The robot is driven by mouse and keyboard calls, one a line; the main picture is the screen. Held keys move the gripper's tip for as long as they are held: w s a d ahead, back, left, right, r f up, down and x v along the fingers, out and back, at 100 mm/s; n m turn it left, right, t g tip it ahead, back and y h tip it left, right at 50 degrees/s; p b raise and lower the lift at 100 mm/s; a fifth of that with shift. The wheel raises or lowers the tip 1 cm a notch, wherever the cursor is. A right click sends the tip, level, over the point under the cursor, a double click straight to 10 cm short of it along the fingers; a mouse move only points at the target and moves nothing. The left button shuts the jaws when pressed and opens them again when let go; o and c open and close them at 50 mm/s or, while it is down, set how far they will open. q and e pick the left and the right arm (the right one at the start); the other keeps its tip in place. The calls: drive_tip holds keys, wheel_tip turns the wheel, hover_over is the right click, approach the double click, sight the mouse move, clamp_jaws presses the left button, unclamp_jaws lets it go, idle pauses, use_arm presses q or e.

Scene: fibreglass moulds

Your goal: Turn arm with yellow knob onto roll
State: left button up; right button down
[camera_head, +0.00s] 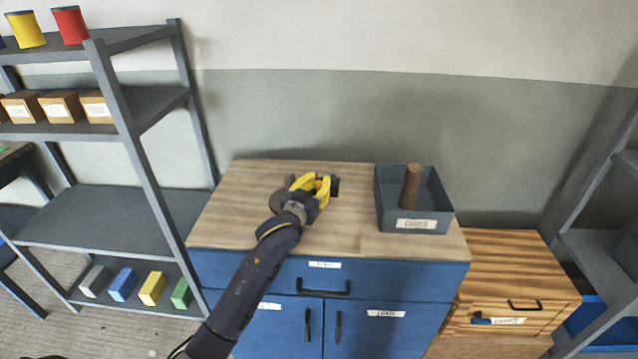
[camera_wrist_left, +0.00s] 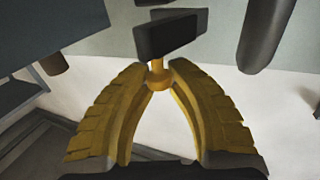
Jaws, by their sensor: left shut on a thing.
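My left gripper (camera_head: 318,182) has yellow fingers and is over the middle of the wooden cabinet top. In the left wrist view its fingertips (camera_wrist_left: 158,80) are closed on the narrow yellow knob (camera_wrist_left: 157,68). The knob joins a dark block-shaped arm (camera_wrist_left: 168,36) just beyond the fingertips. A dark grey rounded piece (camera_wrist_left: 262,38) stands apart to the right in that view; I cannot tell whether it is the roll. In the head view a grey round part (camera_head: 279,202) shows beside my gripper, which hides most of the device. My right gripper is not in view.
A grey bin (camera_head: 424,226) with a brown cylinder (camera_head: 411,186) in it stands right of my gripper on the blue cabinet's wooden top (camera_head: 225,220). A grey shelf rack (camera_head: 130,120) is at left. A wooden drawer box (camera_head: 515,275) is at right. The top's left part is clear.

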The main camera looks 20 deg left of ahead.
use_arm(q)
clamp_jaws()
drive_tip(key=shift+a, duration=0.1)
drive_tip(key=shift+w+a+r+m+g+h, duration=0.15)
drive_tip(key=shift+w+a+m+g+h, duration=0.1)
drive_tip(key=shift+a+m+h, duration=0.55)
drive_tip(key=shift+w+a+r+m+g+h, duration=0.15)
drive_tip(key=shift+a+m+g+h, duration=0.25)
drive_tip(key=shift+h, duration=0.65)
drive_tip(key=shift+w+a+r+m+g+h, duration=0.15)
drive_tip(key=shift+a+m+h, duration=0.25)
drive_tip(key=shift+m+h, duration=0.45)
drive_tip(key=shift+o, duration=2.1)
unclamp_jaws()
drive_tip(key=shift+a, duration=0.1)
drive_tip(key=o, duration=0.4)
drive_tip(key=shift+f, duration=0.25)
drive_tip(key=shift+s+f, duration=0.1)
